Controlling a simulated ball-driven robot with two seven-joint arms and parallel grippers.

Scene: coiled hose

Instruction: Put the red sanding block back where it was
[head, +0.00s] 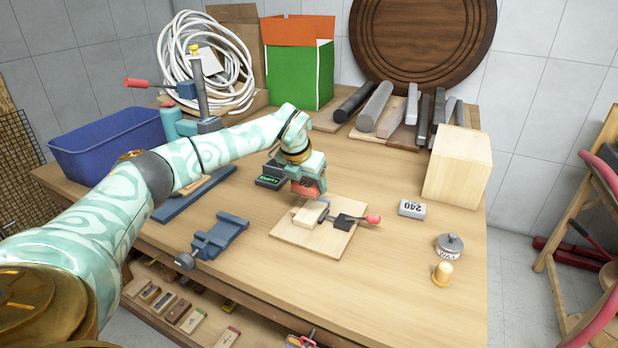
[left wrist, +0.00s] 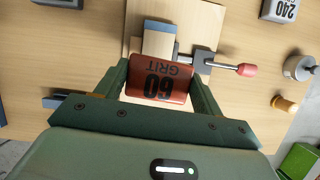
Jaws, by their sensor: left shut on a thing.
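The red sanding block (left wrist: 160,83), marked 60 GRIT, is between the fingers of my left gripper (left wrist: 150,85), which is shut on it. In the head view, my left gripper (head: 310,180) is over the workbench, with the red sanding block (head: 303,190) just behind the light wooden board (head: 292,244). That board carries a pale wood piece (head: 309,214) and a dark clamp with a red handle (head: 372,219). I cannot tell whether the block touches anything below. My right gripper is not in view.
A dark holder marked EMPTY (head: 270,181) sits just left of the gripper. A grey 240 block (head: 411,208), a lidded tin (head: 449,246) and a blue-grey vise (head: 217,235) stand nearby. Several blocks lie on a lower shelf (head: 140,300).

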